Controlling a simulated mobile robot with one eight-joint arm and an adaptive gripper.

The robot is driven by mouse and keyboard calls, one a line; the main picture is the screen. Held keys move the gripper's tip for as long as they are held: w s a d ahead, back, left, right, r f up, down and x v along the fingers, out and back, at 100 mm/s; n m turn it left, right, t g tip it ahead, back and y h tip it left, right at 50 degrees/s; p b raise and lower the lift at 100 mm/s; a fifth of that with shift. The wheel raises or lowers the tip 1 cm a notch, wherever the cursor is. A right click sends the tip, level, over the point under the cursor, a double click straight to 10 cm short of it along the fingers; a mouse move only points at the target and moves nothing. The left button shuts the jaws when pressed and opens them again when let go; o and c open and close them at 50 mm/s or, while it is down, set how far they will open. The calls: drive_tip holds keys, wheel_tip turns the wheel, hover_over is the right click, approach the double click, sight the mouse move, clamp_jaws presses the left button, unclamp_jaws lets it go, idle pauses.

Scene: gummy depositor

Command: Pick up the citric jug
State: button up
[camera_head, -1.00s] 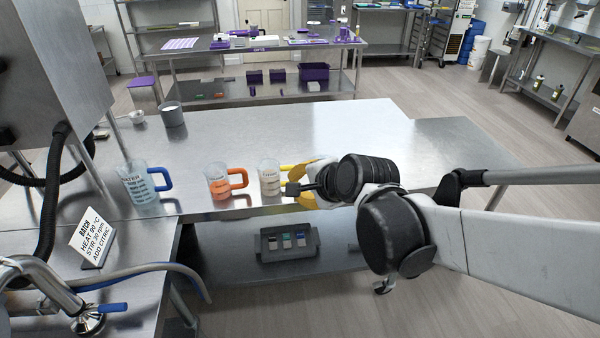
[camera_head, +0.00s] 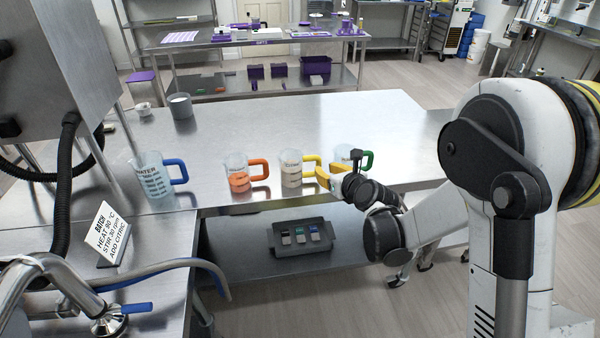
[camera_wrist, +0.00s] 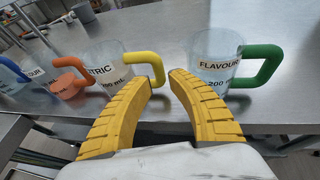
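The citric jug (camera_head: 291,174) is clear with a yellow handle and pale contents. It stands upright on the steel table, third from the left in the head view. In the wrist view the citric jug (camera_wrist: 108,62) is ahead and left, its handle just beyond my left fingertip. My gripper (camera_wrist: 160,84) has yellow ridged fingers spread apart with nothing between them. In the head view my gripper (camera_head: 326,176) is at the table's front edge, just right of the yellow handle. Whether a finger touches the handle cannot be told.
The flavour jug (camera_wrist: 212,62) with a green handle stands close on the right, partly hidden by my gripper in the head view. An orange-handled jug (camera_head: 238,180) and a blue-handled water jug (camera_head: 154,184) stand left. A grey cup (camera_head: 180,106) is behind. The table's back right is clear.

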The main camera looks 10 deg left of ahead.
drive_tip(key=b+x, duration=0.2)
drive_tip(key=x, duration=0.4)
drive_tip(key=shift+s+r, duration=0.1)
drive_tip(key=shift+s, duration=0.05)
clamp_jaws()
